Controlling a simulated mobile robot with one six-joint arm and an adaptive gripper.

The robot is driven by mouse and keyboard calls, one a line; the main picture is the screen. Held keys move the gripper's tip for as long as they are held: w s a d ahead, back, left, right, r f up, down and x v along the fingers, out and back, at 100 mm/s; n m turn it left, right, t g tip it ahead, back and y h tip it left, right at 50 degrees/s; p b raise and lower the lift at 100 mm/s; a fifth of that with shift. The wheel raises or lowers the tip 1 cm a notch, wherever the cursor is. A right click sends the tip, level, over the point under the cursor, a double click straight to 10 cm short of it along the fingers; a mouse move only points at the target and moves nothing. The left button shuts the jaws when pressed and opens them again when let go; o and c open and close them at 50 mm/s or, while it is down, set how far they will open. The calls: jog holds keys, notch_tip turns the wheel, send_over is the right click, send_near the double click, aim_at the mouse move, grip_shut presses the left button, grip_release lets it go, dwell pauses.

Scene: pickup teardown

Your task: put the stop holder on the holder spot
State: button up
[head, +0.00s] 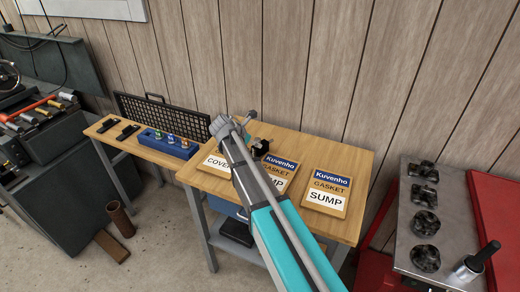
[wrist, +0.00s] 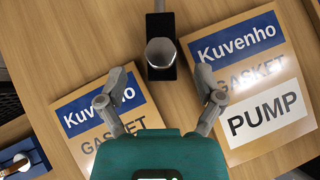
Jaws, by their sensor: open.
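A black block with a grey metal cylinder on it, which looks like the stop holder (wrist: 161,73), stands on the wooden bench top between two gasket cards. A grey bar reaches from it toward the top of the wrist view. In the head view a small black piece (head: 260,147), likely the same thing, shows just right of my arm's end. My gripper (wrist: 161,76) is open and empty, with one finger on each side of the block in the picture and apart from it. I cannot make out the holder spot.
The PUMP card (wrist: 265,110) is at the right and another gasket card (wrist: 95,115) at the left. The SUMP card (head: 327,192) lies further right on the bench. A blue rack (head: 168,146) and a black mesh panel (head: 165,115) are at the left.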

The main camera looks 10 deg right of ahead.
aim_at(263, 144)
jog(key=shift+f, duration=0.1)
jog(key=shift+b+x, duration=1.8)
jog(key=shift+x, duration=0.75)
jog(key=shift+d, duration=0.15)
grip_shut()
